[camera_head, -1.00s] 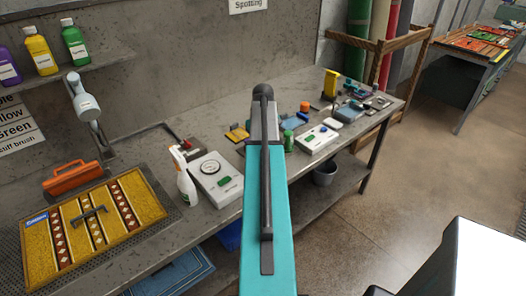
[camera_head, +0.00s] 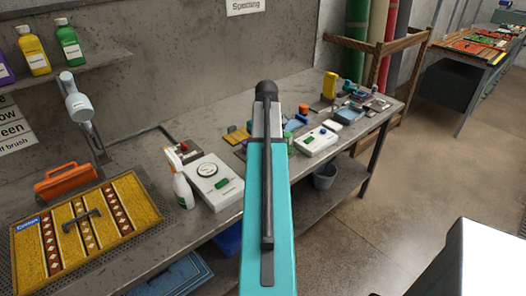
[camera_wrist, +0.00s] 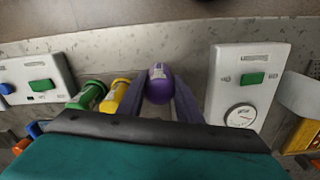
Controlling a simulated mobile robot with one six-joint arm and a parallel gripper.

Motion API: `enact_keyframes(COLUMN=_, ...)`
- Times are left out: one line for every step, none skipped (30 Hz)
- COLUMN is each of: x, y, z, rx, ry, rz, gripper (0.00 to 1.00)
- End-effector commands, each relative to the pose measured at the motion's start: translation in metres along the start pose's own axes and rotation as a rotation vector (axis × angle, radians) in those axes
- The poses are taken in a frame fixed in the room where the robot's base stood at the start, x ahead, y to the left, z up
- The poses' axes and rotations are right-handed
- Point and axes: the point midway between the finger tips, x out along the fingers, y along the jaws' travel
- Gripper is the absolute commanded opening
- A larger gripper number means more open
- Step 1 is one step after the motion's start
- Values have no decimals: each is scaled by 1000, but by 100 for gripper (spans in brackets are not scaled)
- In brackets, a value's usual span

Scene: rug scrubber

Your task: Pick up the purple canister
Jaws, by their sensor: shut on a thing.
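The purple canister (camera_wrist: 159,85) shows in the wrist view between the two fingers of my gripper (camera_wrist: 158,98), which is shut on it. It is seen nearly end-on, with a pale label patch near its top. A yellow canister (camera_wrist: 115,97) and a green canister (camera_wrist: 88,96) lie close beside the left finger in the wrist view. In the head view my arm hides the gripper and the held canister. The green canister (camera_head: 289,136) shows just right of my arm there.
White scale-like devices with green buttons (camera_wrist: 248,84) (camera_wrist: 38,84) stand on both sides in the wrist view. Purple, yellow and green bottles (camera_head: 67,42) stand on the shelf.

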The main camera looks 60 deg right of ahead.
Motion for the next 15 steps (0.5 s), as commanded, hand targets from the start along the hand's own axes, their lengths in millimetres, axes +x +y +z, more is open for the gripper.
enact_keyframes(x=2, y=-2, z=11, rx=2, ry=1, rz=1, gripper=8)
enact_keyframes(x=1, y=-3, z=15, rx=2, ry=2, rz=1, gripper=8)
enact_keyframes(x=0, y=-4, z=21, rx=2, ry=2, rz=1, gripper=8)
enact_keyframes(x=0, y=-5, z=25, rx=2, ry=2, rz=1, gripper=8)
enact_keyframes(x=0, y=-6, z=30, rx=2, ry=2, rz=1, gripper=8)
enact_keyframes(x=-1, y=-7, z=36, rx=1, ry=2, rz=1, gripper=8)
enact_keyframes(x=-2, y=-7, z=40, rx=1, ry=1, rz=1, gripper=8)
enact_keyframes(x=-2, y=-8, z=44, rx=1, ry=1, rz=1, gripper=8)
enact_keyframes(x=-2, y=-9, z=50, rx=1, ry=2, rz=1, gripper=8)
enact_keyframes(x=-3, y=-10, z=54, rx=1, ry=2, rz=1, gripper=8)
enact_keyframes(x=-3, y=-10, z=58, rx=1, ry=2, rz=1, gripper=8)
enact_keyframes(x=-4, y=-11, z=64, rx=2, ry=2, rz=1, gripper=8)
enact_keyframes(x=-5, y=-12, z=68, rx=2, ry=2, rz=1, gripper=8)
enact_keyframes(x=-5, y=-12, z=72, rx=2, ry=2, rz=1, gripper=8)
enact_keyframes(x=-5, y=-13, z=77, rx=2, ry=1, rz=1, gripper=8)
